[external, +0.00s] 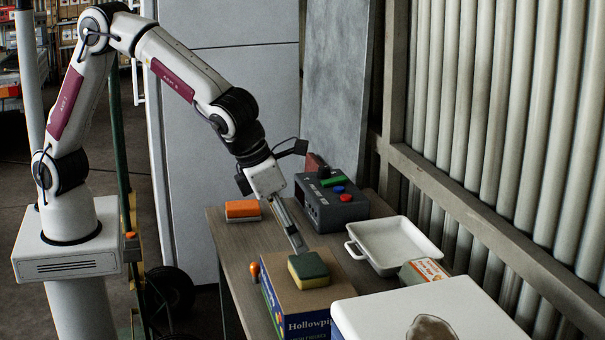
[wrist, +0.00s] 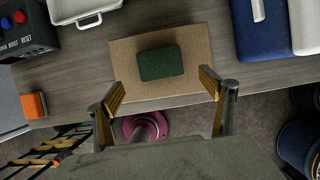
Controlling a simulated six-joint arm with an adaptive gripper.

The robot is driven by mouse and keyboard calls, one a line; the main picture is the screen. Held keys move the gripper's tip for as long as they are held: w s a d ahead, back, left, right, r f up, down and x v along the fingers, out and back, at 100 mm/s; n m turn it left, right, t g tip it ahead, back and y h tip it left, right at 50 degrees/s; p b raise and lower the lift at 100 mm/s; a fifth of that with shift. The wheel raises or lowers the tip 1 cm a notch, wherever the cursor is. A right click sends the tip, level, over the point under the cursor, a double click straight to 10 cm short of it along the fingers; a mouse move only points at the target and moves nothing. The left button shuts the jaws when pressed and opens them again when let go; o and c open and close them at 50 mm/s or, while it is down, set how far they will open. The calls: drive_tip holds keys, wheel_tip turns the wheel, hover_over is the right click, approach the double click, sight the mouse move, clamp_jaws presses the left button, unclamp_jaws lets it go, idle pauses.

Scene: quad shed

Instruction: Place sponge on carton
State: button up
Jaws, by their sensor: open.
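A sponge (external: 308,270), dark green on top and yellow below, lies flat on the top of a brown carton (external: 292,304) with blue printed sides. In the wrist view the green face of the sponge (wrist: 161,62) sits within the carton's bare top (wrist: 127,75), with cardboard showing around it. My gripper (external: 299,247) is above the sponge, pointing down. In the wrist view my gripper (wrist: 163,88) is open, its two fingers wide apart on the near side of the sponge, with nothing between them.
A grey control box (external: 335,209) with buttons, a white tray (external: 391,243), and a small carton (external: 421,272) stand on the table. A white-lidded box (external: 460,312) is in front. An orange block (external: 242,209) lies at the table's back left. Bare tabletop (external: 262,240) lies between.

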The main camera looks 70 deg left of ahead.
drive_tip(key=v, duration=0.3)
drive_tip(key=shift+s+r, duration=0.1)
drive_tip(key=shift+r, duration=0.25)
idle(0.3)
drive_tip(key=s+a+r+n, duration=0.3)
drive_tip(key=a+n, duration=0.3)
drive_tip(key=a, duration=0.1)
drive_tip(key=s+a+r+n, duration=0.2)
drive_tip(key=a+r+n, duration=0.1)
drive_tip(key=a+n, duration=0.3)
drive_tip(key=s+a+r+n, duration=0.3)
drive_tip(key=a+r+n, duration=0.15)
drive_tip(key=a, duration=0.45)
drive_tip(key=s+a+f+n, duration=0.1)
drive_tip(key=s+a+n, duration=0.5)
drive_tip(key=s+n, duration=0.2)
drive_tip(key=s+a+f+n+t, duration=0.1)
drive_tip(key=s+a+n, duration=0.5)
drive_tip(key=n, duration=0.5)
drive_tip(key=s, duration=0.2)
drive_tip(key=shift+s+f, duration=0.25)
